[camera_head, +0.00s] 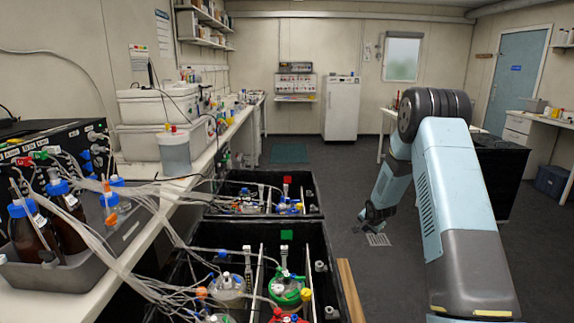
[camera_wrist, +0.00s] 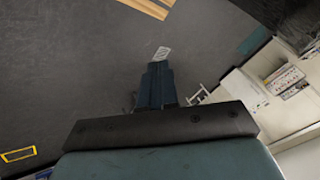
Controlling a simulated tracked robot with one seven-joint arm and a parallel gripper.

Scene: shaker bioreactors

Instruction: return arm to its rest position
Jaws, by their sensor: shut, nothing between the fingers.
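My arm stands at the right of the head view, bent at a dark joint, with its forearm reaching down and away to the left. My gripper (camera_head: 376,226) hangs over open floor, to the right of the black shaker boxes and apart from them. In the wrist view my gripper (camera_wrist: 157,72) points at the bare dark floor. Its fingers look closed together with nothing between them.
Two black shaker boxes (camera_head: 338,262) with bottles and tubing stand at the lower middle. A cluttered bench (camera_head: 142,240) runs along the left. A white fridge (camera_head: 341,108) stands at the back.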

